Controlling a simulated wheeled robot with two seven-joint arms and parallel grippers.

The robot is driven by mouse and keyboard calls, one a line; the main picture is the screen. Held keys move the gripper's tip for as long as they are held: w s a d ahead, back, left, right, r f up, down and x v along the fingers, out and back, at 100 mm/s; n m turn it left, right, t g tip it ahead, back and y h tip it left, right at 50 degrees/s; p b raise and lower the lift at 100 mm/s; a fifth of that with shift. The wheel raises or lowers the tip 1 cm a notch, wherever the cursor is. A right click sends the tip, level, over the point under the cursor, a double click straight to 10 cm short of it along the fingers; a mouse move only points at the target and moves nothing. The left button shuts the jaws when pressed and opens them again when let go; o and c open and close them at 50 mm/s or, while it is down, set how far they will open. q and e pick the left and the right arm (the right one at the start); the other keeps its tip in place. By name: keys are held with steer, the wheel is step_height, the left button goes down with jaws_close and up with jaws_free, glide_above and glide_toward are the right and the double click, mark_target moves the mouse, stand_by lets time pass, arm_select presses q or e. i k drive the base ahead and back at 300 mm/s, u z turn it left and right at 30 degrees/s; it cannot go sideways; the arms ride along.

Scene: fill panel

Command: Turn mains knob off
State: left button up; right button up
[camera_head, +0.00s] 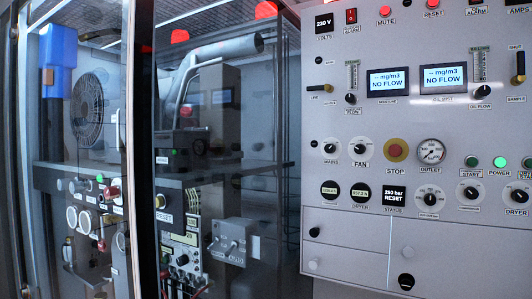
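The control panel (460,120) fills the right side of the head view. A small round knob with a white dial and dark centre (331,146) sits at the panel's left, left of the FAN knob (361,147). The small label below it looks like MAINS, but it is blurred. The direction its pointer faces is too small to tell. Nothing touches the knob. Neither of my grippers is in view.
Right of the FAN knob are the red STOP button (396,150) and the OUTLET gauge (431,151). Two lit displays (388,82) read NO FLOW. A glass-fronted cabinet (142,150) with machinery inside stands left of the panel. The space before the panel looks clear.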

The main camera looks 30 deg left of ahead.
mark_target(330, 148)
steer(key=u, duration=1)
steer(key=i, duration=1)
steer(key=u, duration=0.7)
